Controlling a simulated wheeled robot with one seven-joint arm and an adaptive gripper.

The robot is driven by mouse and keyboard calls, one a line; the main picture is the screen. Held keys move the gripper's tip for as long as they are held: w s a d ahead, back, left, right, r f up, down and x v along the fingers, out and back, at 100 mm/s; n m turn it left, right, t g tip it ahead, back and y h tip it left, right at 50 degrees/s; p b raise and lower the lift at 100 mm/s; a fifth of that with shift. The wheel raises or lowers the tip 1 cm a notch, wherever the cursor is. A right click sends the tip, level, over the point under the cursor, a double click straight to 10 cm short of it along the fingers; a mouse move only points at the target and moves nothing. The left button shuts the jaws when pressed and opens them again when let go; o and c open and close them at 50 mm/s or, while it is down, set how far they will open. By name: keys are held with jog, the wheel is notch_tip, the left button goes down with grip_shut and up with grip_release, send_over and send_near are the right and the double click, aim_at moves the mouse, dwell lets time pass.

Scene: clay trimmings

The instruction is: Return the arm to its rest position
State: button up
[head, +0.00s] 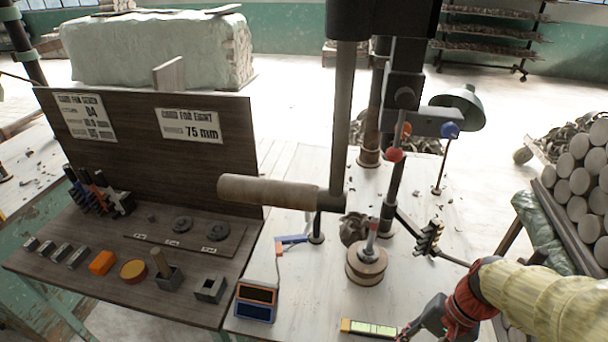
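My arm, in a cream-yellow ribbed sleeve (540,295) with a red cuff, comes in from the lower right corner. My gripper (412,330) is dark grey and low at the bottom edge, right of centre. It hangs at the front of the pale bench. Its fingers are small and partly cut off by the frame, so I cannot tell whether they are open or shut. No held thing shows. A yellow-edged device with a pale green display (370,328) lies just left of the gripper.
A press stand (390,205) with a horizontal clay-coloured roll (268,191) rises over the bench. A round wooden block (366,265) stands beneath it. A meter (256,302) is front left. A dark board (150,145) and tool shelf fill the left. Stacked cylinders (580,180) are right.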

jog(key=a+r+n+t+h, duration=0.1)
jog(key=r+n+t+h, duration=0.1)
jog(key=r, duration=0.7)
jog(key=a+r+n+t+h, duration=0.2)
jog(key=r+n+t, duration=0.2)
jog(key=r, duration=0.4)
jog(key=shift+s+a+r+n+p, duration=0.15)
jog(key=shift+a+r+n+p, duration=0.2)
jog(key=shift+n, duration=0.35)
jog(key=shift+c, duration=0.4)
